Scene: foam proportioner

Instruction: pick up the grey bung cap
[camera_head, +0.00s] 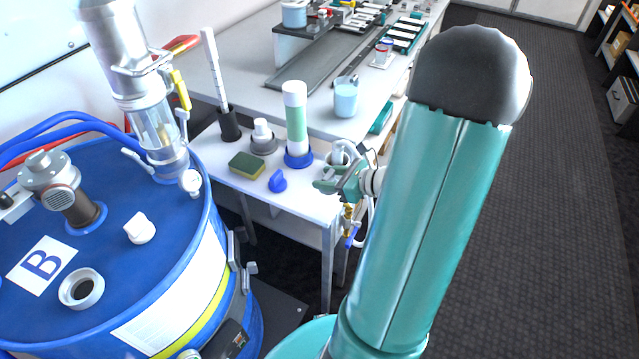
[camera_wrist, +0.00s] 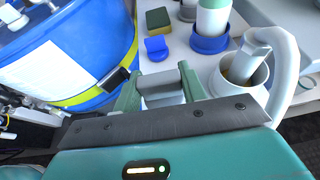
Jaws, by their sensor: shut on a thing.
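My gripper (camera_wrist: 160,76) is shut on a grey block-like piece, which looks like the grey bung cap (camera_wrist: 161,90), in the wrist view. The piece spans the gap between the two green fingers. In the head view my gripper (camera_head: 332,184) is over the right side of the small white table, and the cap cannot be made out there. My green arm fills the right of that view. The blue drum (camera_head: 215,262) stands at the left, with an open round bung ring (camera_head: 82,288) and a white cap (camera_head: 140,229) on its top.
A beaker (camera_head: 346,98) stands on the bench behind. Floor at right is clear.

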